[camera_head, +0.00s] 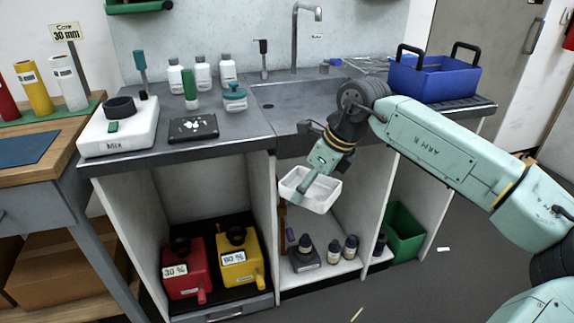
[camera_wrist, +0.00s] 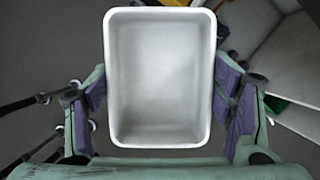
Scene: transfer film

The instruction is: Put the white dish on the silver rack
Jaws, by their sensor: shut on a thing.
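The white dish (camera_head: 322,196) is a shallow rectangular tray, held in the air in front of the open cabinet under the sink counter. My gripper (camera_head: 308,183) is shut on it. In the wrist view the dish (camera_wrist: 160,75) is empty, with my purple-padded fingers (camera_wrist: 160,98) on its two long sides. The silver rack (camera_head: 366,65) is a wire rack at the back right of the sink, partly hidden by my arm and the blue crate.
The blue crate (camera_head: 433,82) with black handles stands right of the sink (camera_head: 290,98). A faucet (camera_head: 295,40) rises behind it. Bottles (camera_head: 201,73) and a white scale (camera_head: 118,130) stand on the left counter. Red (camera_head: 187,265) and yellow (camera_head: 239,258) jugs sit in the cabinet below.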

